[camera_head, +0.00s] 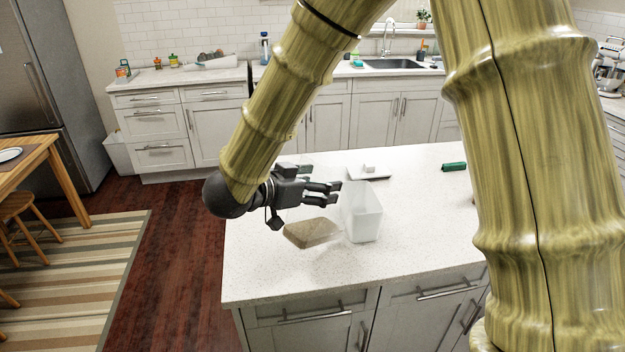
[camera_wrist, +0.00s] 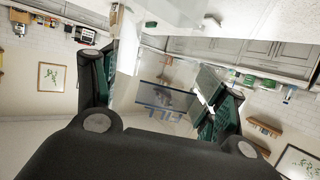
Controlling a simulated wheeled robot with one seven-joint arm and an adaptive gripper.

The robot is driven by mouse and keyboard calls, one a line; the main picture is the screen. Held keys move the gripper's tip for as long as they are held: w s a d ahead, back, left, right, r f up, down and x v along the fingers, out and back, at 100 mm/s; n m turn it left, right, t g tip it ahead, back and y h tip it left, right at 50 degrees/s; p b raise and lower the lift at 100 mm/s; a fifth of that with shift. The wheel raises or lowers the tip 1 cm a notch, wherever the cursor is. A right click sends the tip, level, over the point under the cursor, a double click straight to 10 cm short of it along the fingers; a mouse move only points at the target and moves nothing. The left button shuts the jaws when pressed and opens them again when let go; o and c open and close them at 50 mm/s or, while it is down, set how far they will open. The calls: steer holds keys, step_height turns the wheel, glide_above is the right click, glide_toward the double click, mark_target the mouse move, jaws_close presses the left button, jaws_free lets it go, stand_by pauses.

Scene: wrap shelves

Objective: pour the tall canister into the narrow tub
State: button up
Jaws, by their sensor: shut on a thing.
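The narrow tub (camera_head: 362,214) is a tall, whitish, see-through bin standing upright on the light counter. Its pale wall also shows at the top of the wrist view (camera_wrist: 182,10). My gripper (camera_head: 335,192) is level, its fingers pointing right, just left of the tub's upper part. In the wrist view, its two green-padded fingers (camera_wrist: 158,90) are spread around something clear, which seems to be the tall canister (camera_wrist: 148,88). The canister is very hard to make out. Its exact tilt and its contents cannot be told.
A brown block (camera_head: 312,233) shows below my gripper, left of the tub. The counter's (camera_head: 270,277) front left is clear.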

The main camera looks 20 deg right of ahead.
steer(key=d+g+y, duration=0.1)
steer(key=y, duration=0.1)
steer(key=w+d+y, duration=0.1)
steer(key=d+y, duration=0.1)
steer(key=shift+w+d+r+g+y+p, duration=0.2)
steer(key=shift+g+y+p, duration=0.2)
stand_by(0.4)
steer(key=shift+a, duration=0.1)
steer(key=shift+r+p, duration=0.15)
steer(key=shift+p, duration=0.95)
stand_by(1.3)
steer(key=shift+w+d+f+g+y+p, duration=0.1)
steer(key=shift+d+f+g+y+p, duration=0.15)
steer(key=shift+y+p, duration=0.5)
steer(key=shift+w+d+f+g+y+p, duration=0.1)
steer(key=shift+d+y+p, duration=0.2)
steer(key=shift+p, duration=0.8)
stand_by(2.5)
